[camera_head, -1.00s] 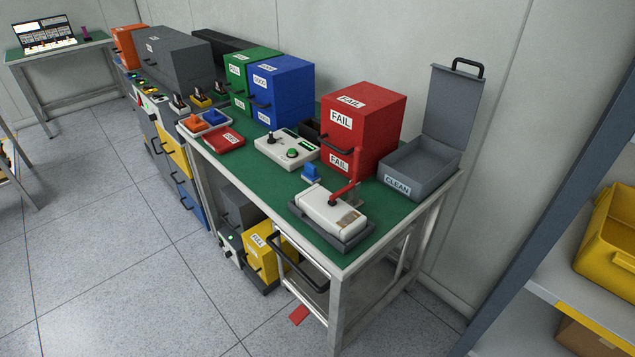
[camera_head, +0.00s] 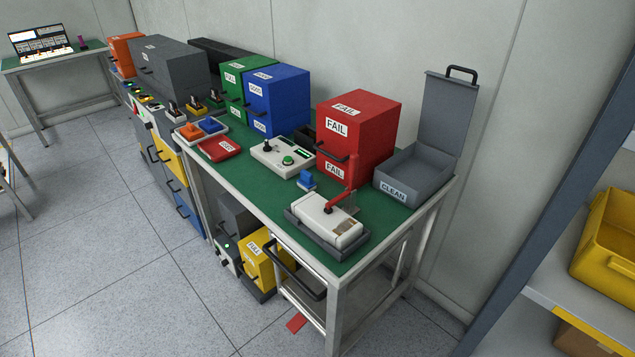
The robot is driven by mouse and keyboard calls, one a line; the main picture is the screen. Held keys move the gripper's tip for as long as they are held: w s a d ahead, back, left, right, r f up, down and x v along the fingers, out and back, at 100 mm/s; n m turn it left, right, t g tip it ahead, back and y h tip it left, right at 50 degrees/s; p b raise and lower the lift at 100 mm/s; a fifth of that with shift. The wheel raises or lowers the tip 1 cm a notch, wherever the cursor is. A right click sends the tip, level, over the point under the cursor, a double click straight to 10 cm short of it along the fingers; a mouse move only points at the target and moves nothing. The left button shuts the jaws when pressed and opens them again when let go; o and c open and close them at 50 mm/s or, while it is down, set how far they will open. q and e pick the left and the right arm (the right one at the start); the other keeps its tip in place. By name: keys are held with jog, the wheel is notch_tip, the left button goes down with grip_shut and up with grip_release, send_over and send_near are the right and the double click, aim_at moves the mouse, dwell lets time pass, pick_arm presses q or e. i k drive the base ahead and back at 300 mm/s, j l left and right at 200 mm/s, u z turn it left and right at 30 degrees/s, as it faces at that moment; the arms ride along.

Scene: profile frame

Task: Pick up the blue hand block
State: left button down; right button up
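A small blue block (camera_head: 306,180) with a raised top stands on the green bench top, in front of the red FAIL box and behind the white device with the red lever. A second blue block (camera_head: 210,125) sits in a white tray beside an orange one. Which of the two is the hand block, I cannot tell. Both look upright. Neither of my grippers shows in the head view, and nothing is touching either block.
The bench (camera_head: 250,182) also bears the red FAIL box (camera_head: 375,135), the white lever device (camera_head: 325,222), a button box (camera_head: 282,158) and the open grey CLEAN bin (camera_head: 432,165). A shelf with a yellow bin (camera_head: 607,240) stands at right.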

aim_at(306, 181)
jog(key=i+j+z, duration=0.15)
jog(key=z, duration=0.3)
jog(key=j+z, duration=0.4)
jog(key=i+j+z, duration=0.2)
jog(key=j, duration=0.25)
jog(key=j+z, duration=0.2)
jog(key=j, duration=0.2)
jog(key=i+j+z, duration=0.2)
jog(key=j, duration=2.55)
jog(key=k, duration=0.15)
